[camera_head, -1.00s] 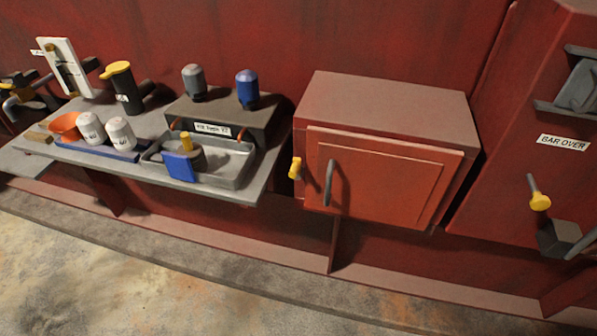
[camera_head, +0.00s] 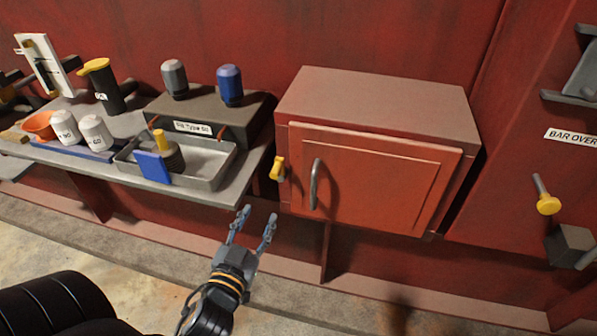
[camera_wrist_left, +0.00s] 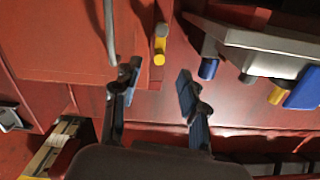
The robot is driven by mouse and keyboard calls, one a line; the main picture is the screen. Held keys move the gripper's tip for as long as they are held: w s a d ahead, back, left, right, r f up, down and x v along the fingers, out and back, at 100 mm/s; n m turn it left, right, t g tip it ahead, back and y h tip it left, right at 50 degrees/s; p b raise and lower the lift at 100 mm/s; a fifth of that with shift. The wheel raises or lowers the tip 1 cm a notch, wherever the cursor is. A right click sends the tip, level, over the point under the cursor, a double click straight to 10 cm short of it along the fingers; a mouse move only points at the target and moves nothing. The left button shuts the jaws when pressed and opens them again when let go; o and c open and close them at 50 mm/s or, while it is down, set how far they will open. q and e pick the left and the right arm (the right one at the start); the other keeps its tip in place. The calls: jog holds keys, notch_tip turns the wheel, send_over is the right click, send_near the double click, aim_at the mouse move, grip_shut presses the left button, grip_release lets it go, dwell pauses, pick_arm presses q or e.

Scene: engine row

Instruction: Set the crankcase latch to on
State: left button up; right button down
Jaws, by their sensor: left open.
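A small yellow latch (camera_head: 277,169) sits at the left edge of the red cabinet (camera_head: 385,180), beside its door; I take it to be the crankcase latch. The door has a grey curved handle (camera_head: 316,184). My left gripper (camera_head: 258,213) is open and empty, below and left of the yellow latch and apart from it. In the left wrist view the yellow latch (camera_wrist_left: 160,44) shows beyond the gap between the open fingertips (camera_wrist_left: 160,72), with the grey handle (camera_wrist_left: 109,30) to its left. My right gripper is not in view.
Left of the cabinet, a grey shelf (camera_head: 240,185) holds a metal tray (camera_head: 205,180), white bottles (camera_head: 95,133), an orange funnel (camera_head: 39,124) and a dark box (camera_head: 225,112). A yellow-ended lever (camera_head: 547,204) is at the right. The floor in front is clear.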

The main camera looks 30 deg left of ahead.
aim_at(272, 179)
pick_arm(q)
jog(key=x, duration=0.4)
jog(key=r+p+x, duration=0.1)
jog(key=x, duration=0.4)
jog(key=r+x, duration=0.1)
jog(key=x, duration=0.3)
jog(key=shift+w+a+r+p, duration=0.1)
jog(key=shift+w+r+p, duration=0.15)
jog(key=shift+w+p, duration=0.1)
